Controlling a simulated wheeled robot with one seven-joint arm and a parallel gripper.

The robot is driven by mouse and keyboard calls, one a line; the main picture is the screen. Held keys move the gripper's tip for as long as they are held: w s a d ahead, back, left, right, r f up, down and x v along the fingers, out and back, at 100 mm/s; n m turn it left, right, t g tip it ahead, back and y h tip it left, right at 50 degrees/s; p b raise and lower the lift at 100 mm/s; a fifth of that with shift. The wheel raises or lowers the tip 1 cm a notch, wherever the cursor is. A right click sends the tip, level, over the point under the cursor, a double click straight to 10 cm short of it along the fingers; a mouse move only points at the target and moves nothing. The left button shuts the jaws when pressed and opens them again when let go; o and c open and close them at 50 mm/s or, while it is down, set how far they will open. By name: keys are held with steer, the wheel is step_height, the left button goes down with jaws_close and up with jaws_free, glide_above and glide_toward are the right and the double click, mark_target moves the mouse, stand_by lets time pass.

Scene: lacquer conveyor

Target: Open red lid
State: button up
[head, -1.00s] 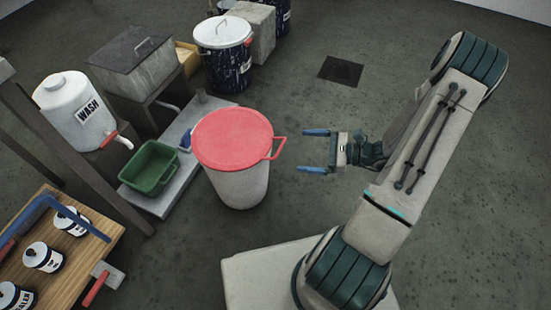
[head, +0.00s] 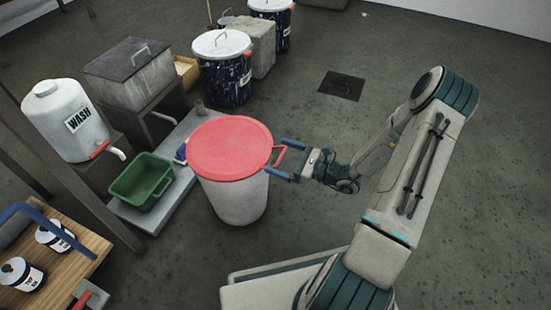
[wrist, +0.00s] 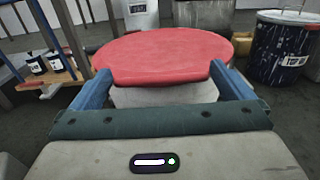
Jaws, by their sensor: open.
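In the wrist view the red lid (wrist: 160,56) lies straight ahead, between and past the two blue fingers of my gripper (wrist: 161,82).
A green tub (head: 142,182) stands on a low slab left of the bin. A white WASH container (head: 66,121) with a tap is farther left. A dark speckled drum (head: 223,72) stands behind. The floor on the right is clear around a drain (head: 341,86).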

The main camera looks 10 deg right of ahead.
steer(key=shift+x, duration=1.2)
